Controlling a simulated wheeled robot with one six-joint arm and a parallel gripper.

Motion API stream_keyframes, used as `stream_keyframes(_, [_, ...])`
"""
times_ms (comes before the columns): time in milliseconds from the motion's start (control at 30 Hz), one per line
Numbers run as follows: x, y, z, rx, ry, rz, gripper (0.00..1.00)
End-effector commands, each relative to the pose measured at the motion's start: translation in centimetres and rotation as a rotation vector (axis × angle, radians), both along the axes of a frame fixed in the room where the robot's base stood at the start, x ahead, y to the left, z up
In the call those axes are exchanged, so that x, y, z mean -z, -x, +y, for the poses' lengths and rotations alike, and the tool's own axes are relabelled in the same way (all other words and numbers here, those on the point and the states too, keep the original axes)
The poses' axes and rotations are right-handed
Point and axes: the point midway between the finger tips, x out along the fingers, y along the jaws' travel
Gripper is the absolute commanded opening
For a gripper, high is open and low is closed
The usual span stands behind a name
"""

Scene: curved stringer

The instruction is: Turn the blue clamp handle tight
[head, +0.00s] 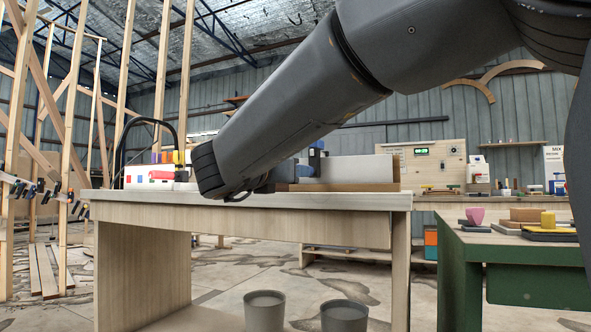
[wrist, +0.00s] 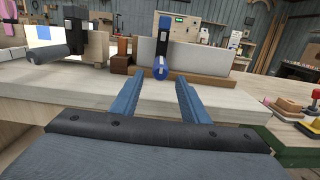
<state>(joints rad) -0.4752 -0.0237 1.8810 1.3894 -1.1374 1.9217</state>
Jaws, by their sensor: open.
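The blue clamp handle (wrist: 161,67) shows in the wrist view, hanging in front of a pale upright board (wrist: 203,60) on the wooden workbench. It lies ahead of my gripper (wrist: 160,80), roughly in line with the gap between the fingers. The two blue fingers are apart with nothing between them, and I see no contact with the handle. In the head view the blue clamp (head: 316,157) stands at the board's left end, partly behind my arm. My fingers are mostly hidden there by my wrist.
The workbench (head: 250,200) has clear top in front of the board. A black and wooden fixture (wrist: 85,38) stands left of the clamp. A brown block (wrist: 120,63) sits close to its left side. A green table (head: 470,245) with several small objects is at the right.

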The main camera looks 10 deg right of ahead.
Motion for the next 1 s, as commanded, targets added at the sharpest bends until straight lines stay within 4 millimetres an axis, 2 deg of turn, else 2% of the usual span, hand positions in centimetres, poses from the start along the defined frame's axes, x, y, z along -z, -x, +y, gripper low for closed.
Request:
stream_keyframes(400, [0.0, 0.4, 0.4, -0.002, 0.0, 0.0, 0.41])
stream_keyframes(1000, [0.2, 4.7, 3.5, -0.003, -0.001, -0.001, 0.41])
